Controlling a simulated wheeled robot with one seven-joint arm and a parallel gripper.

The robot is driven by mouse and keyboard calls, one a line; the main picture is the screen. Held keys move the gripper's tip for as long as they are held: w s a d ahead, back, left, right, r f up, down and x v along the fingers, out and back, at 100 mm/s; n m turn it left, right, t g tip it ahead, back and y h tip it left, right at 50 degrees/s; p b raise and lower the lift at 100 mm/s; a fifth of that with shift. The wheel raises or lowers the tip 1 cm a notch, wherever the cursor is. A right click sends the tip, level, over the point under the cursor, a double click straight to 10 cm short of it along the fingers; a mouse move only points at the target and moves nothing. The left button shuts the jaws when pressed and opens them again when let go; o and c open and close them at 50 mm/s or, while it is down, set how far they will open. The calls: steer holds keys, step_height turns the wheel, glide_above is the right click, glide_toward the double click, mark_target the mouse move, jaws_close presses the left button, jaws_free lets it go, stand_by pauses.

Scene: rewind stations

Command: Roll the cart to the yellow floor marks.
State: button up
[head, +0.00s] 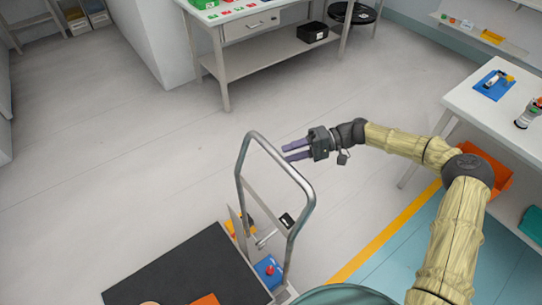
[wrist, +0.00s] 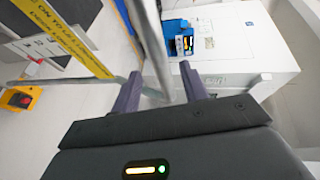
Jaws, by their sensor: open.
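The cart has a dark flat deck (head: 185,262) and an upright silver tube handle (head: 302,212), low in the middle of the head view. My gripper (head: 286,151) is open beside the handle's top, its purple fingers pointing left. In the wrist view a grey handle tube (wrist: 153,45) runs between the fingers (wrist: 160,92); I cannot tell whether they touch it. A yellow floor stripe (head: 385,240) lies right of the cart, along a blue-green floor area. I cannot tell whether it is one of the marks.
A blue box with a red knob (head: 268,271) is by the handle's foot. A workbench (head: 265,62) stands at the back, a white table (head: 480,105) at the right with an orange bin (head: 487,172) below it. Grey floor (head: 110,150) is clear at left and middle.

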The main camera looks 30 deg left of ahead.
steer(key=p+x, duration=0.1)
steer(key=x, duration=0.5)
steer(key=shift+s+a, duration=0.2)
steer(key=shift+a, duration=0.1)
steer(key=shift+c, duration=0.2)
jaws_close()
